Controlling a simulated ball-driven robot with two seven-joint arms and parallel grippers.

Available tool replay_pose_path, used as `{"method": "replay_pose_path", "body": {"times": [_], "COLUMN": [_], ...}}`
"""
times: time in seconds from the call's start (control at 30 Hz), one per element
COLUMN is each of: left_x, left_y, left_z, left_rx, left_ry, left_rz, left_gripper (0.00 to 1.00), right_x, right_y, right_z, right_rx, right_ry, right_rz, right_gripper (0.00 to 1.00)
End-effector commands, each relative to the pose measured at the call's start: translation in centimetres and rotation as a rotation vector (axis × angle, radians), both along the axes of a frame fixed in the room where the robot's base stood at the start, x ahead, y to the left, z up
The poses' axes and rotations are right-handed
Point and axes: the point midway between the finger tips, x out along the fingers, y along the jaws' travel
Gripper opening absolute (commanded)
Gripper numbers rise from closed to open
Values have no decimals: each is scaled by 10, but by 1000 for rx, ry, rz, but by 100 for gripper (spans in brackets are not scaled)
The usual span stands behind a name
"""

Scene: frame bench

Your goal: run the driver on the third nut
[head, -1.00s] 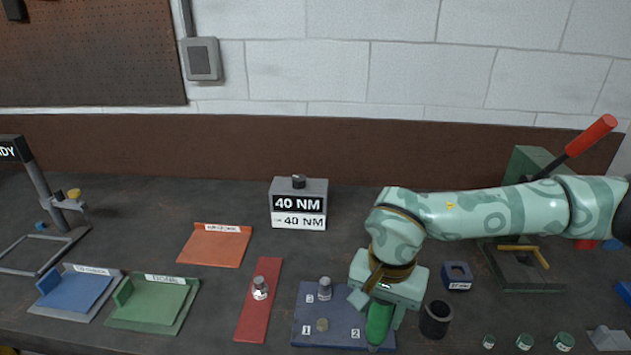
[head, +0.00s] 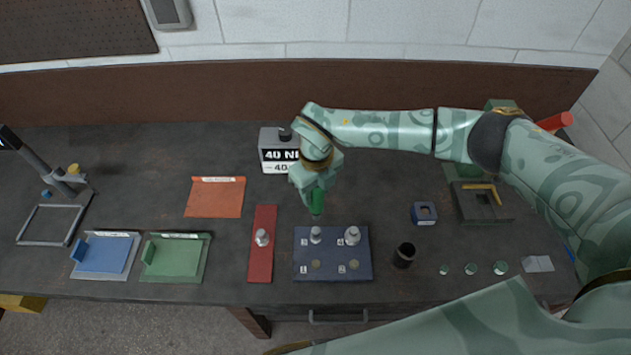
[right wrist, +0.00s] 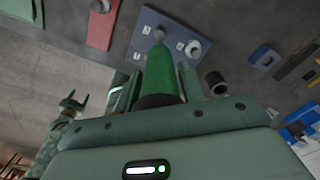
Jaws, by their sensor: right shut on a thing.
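My right gripper (head: 312,190) is shut on the green driver (head: 318,204), held above the bench just behind the blue plate (head: 334,254). The driver's green body (right wrist: 164,72) fills the middle of the right wrist view; its working tip is not clear. On the plate, a silver nut on a post (head: 316,235) stands back left and a wider one (head: 352,236) back right. The front two spots look low and brass-coloured. The number labels are too small to read surely. My left gripper (right wrist: 72,101) shows small in the right wrist view, fingers apart and empty.
A red strip (head: 264,268) with a silver piece lies left of the plate. A box marked 40 NM (head: 275,155) stands behind. A black cup (head: 404,256) and a blue block (head: 424,212) are to the right. Orange (head: 214,200), green (head: 175,262) and blue (head: 103,258) trays lie left.

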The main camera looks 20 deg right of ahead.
Motion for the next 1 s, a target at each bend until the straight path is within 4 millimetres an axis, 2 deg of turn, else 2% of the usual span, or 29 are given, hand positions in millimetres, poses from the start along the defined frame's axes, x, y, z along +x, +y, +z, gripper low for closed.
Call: {"method": "replay_pose_path", "body": {"times": [0.17,0.37,0.8,1.0], "left_x": [-1,-1,-1,0], "left_y": [0,0,-2,-2], "left_z": [0,-7,-42,-50], "left_rx": [0,0,-2,-3], "left_ry": [2,2,2,1], "left_rz": [0,-1,-2,-2], "left_gripper": [61,61,61,61], "right_x": [1,1,1,1], "right_y": [0,0,1,1], "right_z": [1,-8,-53,-64], "right_rx": [1,1,2,1], "right_ry": [-2,-1,0,-1], "right_rz": [2,2,3,4], "right_gripper": [4,4,4,4]}}
